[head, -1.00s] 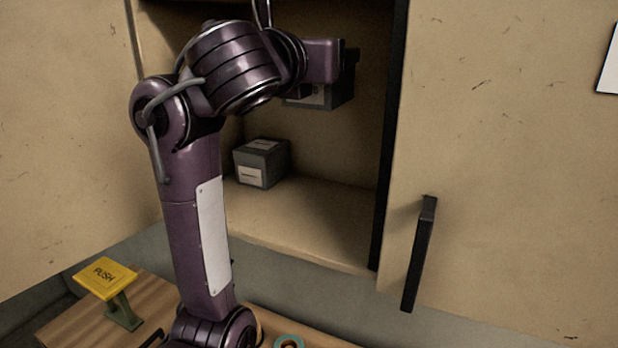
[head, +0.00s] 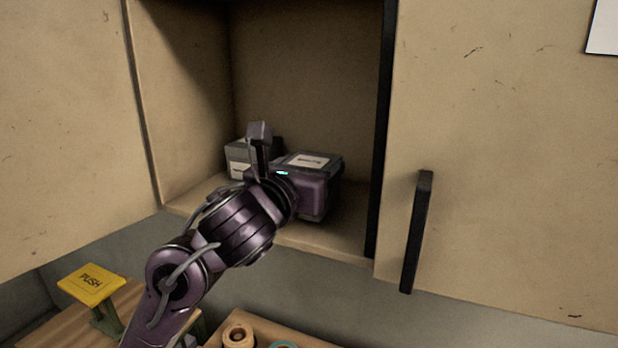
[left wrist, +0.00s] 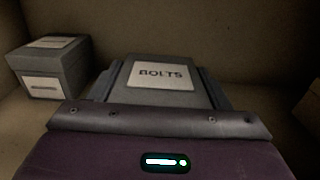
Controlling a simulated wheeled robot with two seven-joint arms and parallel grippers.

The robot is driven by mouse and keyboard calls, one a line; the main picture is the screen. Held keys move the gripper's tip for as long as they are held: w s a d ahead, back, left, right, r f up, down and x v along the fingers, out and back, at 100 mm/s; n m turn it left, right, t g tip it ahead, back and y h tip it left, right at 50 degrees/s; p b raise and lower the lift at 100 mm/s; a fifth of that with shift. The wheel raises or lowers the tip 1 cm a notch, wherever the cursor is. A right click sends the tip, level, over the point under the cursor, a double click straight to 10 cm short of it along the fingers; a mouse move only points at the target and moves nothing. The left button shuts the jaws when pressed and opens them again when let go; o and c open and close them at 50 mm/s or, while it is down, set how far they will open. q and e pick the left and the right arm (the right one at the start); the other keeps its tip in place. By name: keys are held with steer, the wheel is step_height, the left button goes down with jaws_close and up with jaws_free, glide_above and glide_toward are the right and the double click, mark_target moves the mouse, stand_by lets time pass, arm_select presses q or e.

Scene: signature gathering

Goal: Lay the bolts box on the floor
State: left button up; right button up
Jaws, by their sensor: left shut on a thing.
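The bolts box (head: 318,164) is a dark grey box with a white label on top, inside the open cabinet at its right side. In the left wrist view the label on the bolts box (left wrist: 162,74) reads BOLTS. My left gripper (head: 300,185) is shut on the bolts box, at or just above the cabinet floor; I cannot tell whether the box touches it. The gripper hides the near part of the box. The cabinet floor (head: 330,238) shows bare in front. My right gripper is not in view.
A second grey labelled box (head: 238,156) stands on the cabinet floor to the left, and also shows in the left wrist view (left wrist: 45,68). A black handle (head: 416,232) is on the door at right. Below are a yellow PUSH sign (head: 91,284) and tape rolls (head: 238,336).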

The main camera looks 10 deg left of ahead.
arm_select(q)
steer(key=shift+f, duration=0.35)
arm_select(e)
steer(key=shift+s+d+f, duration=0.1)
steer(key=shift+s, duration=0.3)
arm_select(q)
steer(key=shift+f, duration=0.1)
steer(key=o, duration=1.1)
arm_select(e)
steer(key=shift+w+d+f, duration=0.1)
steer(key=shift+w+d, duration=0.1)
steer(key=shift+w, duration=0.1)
